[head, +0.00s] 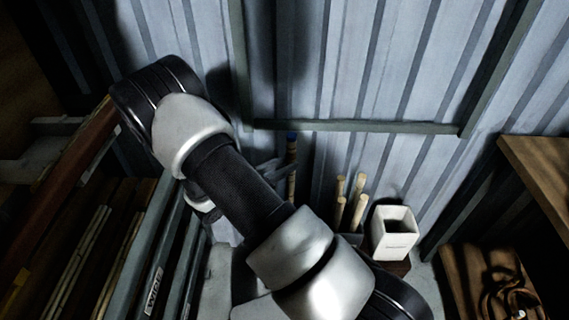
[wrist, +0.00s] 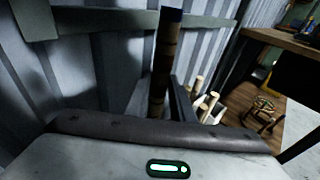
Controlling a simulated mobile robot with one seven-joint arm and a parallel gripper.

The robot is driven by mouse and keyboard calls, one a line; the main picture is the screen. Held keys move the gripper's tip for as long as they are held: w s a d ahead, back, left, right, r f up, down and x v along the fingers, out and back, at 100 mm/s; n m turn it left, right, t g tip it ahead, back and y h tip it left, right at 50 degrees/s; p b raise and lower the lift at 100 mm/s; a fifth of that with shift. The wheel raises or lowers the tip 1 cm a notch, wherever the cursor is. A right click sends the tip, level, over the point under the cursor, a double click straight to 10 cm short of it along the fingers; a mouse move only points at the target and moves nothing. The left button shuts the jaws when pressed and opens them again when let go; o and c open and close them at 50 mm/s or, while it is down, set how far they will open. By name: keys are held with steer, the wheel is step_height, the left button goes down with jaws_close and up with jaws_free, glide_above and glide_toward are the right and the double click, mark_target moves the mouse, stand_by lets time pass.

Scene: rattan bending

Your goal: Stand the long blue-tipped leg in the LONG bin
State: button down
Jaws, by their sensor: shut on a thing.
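The long blue-tipped leg (head: 291,170) stands about upright in front of the corrugated wall, blue end up. It also shows in the wrist view (wrist: 162,65), rising from between the fingers, its tip dark blue. My gripper (head: 284,168) is shut on it; my arm hides most of the hand and the leg's lower end. Right of it, several pale legs stand in a dark bin (head: 352,239), largely hidden by my arm. Beside that is a white, square, open bin (head: 394,241) with a small label too small to read. I cannot tell which bin is LONG.
A rack with long slots (head: 150,265) holding strips fills the left side; one slot has a label. A wooden table (head: 545,170) stands at the right, with a lower wooden surface (head: 465,285) bearing coiled material. The wall with its green rail (head: 360,126) closes the back.

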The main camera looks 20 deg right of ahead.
mark_target(287, 179)
steer(key=shift+f+b, duration=1.8)
steer(key=shift+f, duration=1.4)
step_height(287, 179, down, 8)
steer(key=shift+r, duration=0.15)
steer(key=c, duration=1.5)
jaws_free()
steer(key=shift+o, duration=0.2)
steer(key=p+v, duration=0.2)
steer(key=v, duration=1)
